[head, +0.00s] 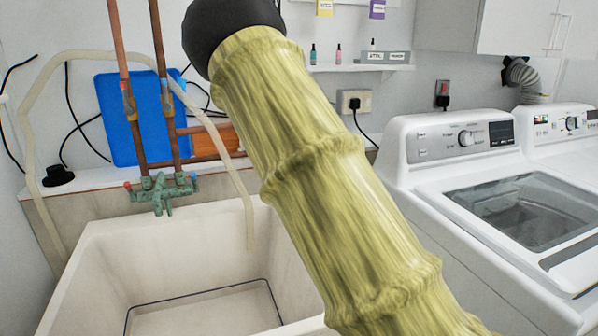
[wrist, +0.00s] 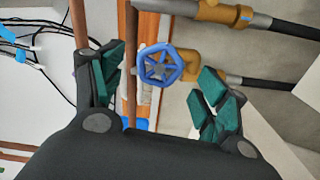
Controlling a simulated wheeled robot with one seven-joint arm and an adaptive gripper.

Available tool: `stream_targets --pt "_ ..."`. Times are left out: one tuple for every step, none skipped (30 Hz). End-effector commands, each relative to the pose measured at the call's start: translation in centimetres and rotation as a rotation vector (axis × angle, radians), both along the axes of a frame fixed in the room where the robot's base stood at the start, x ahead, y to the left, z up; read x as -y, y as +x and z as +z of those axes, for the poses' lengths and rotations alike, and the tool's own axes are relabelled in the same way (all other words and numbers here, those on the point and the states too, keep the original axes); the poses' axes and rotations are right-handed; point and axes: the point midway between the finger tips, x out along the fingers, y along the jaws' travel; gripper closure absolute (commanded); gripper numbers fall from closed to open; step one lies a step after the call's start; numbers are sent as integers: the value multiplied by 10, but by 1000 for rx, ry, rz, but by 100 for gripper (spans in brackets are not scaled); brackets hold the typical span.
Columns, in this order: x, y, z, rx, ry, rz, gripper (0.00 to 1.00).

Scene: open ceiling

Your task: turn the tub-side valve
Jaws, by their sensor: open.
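A blue handwheel valve (wrist: 160,65) with spokes sits on a brass fitting (wrist: 188,64) in the wrist view. My gripper (wrist: 158,60) is open, with one green-padded finger on each side of the wheel. The wheel shows in the gap between the fingers, and I see no contact; the depth between them is hard to tell. I cannot make out the blue wheel in the head view, where my arm covers the middle. The white tub (head: 200,250) is at the lower left, with a green faucet (head: 160,190) on its back edge.
Copper pipes (head: 163,85) rise behind the tub, beside a blue board (head: 110,120) and a pale hose (head: 40,110). A second brass fitting (wrist: 222,12) and dark hoses (wrist: 290,27) lie near the wheel. Washing machines (head: 450,205) stand at the right.

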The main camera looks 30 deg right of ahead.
Motion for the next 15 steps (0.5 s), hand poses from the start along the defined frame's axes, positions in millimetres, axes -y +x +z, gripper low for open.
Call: stream_targets --pt "-2 -10 -1 -2 1 -2 26" --pt "-4 -16 -1 -2 1 -2 26" --pt "-5 -23 -1 -2 1 -2 26" --pt "-6 -29 -1 -3 1 -2 26" --pt "-8 -34 -1 -2 1 -2 26" --pt "-9 -40 -1 -2 1 -2 26" --pt "-10 -45 -1 -2 1 -2 26" --pt "-11 -49 0 -2 1 -2 26" --pt "-13 -55 -1 -1 0 -2 26" --pt "-13 -58 -1 -1 0 -2 26" --pt "-14 -62 -1 -2 1 -2 26" --pt "-15 -66 -1 -2 1 -2 26" --pt "-16 -68 -1 -1 0 -2 26" --pt "-16 -70 -1 -1 0 -1 26" --pt "-17 -73 -1 -1 0 -1 26"
